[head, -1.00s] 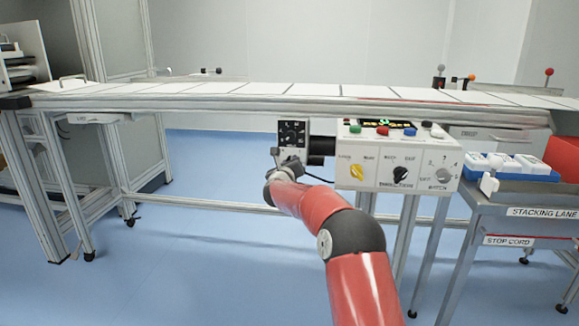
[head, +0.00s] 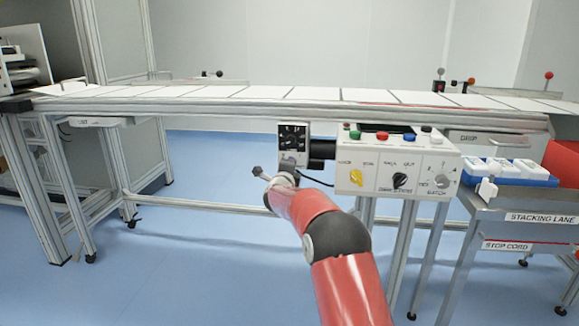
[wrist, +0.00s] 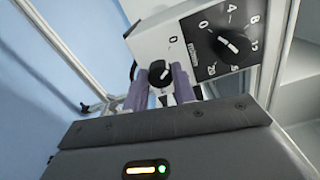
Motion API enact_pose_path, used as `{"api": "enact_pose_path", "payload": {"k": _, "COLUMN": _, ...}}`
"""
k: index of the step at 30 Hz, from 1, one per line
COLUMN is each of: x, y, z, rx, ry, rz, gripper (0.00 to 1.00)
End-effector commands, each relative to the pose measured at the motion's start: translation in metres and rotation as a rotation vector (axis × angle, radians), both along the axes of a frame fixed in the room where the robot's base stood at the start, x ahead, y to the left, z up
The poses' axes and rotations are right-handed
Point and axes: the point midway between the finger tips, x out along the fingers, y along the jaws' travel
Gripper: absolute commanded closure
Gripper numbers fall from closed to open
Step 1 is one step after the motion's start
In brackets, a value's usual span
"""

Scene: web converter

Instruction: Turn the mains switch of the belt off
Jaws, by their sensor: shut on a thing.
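In the wrist view, a small black rotary switch (wrist: 161,72) with a white mark sits on the narrow lower face of a light grey box, near a printed 0. I take it to be the mains switch; the lettering by it is mostly hidden. My gripper (wrist: 160,84) has one purple-grey finger on each side of this switch and is shut on it. In the head view, the box with its black dial (head: 292,137) hangs under the belt (head: 315,94). The switch is hidden there, and my gripper (head: 284,174) is just below the box.
A control panel (head: 372,155) with coloured buttons and knobs is close to the right of the box, and its display (head: 400,128) is dark. A black cable (head: 318,182) droops below. The stacking lane table (head: 515,198) stands at the right. The floor beneath is mostly clear.

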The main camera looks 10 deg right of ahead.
Motion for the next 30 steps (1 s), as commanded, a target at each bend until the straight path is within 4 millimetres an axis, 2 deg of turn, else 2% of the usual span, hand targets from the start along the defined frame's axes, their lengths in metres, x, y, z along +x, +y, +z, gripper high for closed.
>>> {"api": "enact_pose_path", "payload": {"k": 12, "x": 0.0, "y": 0.0009, "z": -0.0017, "rx": -0.156, "ry": 0.054, "rz": 0.001, "gripper": 0.96}}
{"api": "enact_pose_path", "payload": {"k": 27, "x": 0.0, "y": 0.001, "z": -0.0024, "rx": -0.173, "ry": 0.059, "rz": 0.001, "gripper": 0.96}}
{"api": "enact_pose_path", "payload": {"k": 28, "x": 0.0, "y": 0.001, "z": -0.0024, "rx": -0.173, "ry": 0.059, "rz": 0.001, "gripper": 0.72}}
{"api": "enact_pose_path", "payload": {"k": 30, "x": 0.0, "y": 0.0009, "z": -0.0023, "rx": -0.173, "ry": 0.059, "rz": 0.001, "gripper": 0.63}}
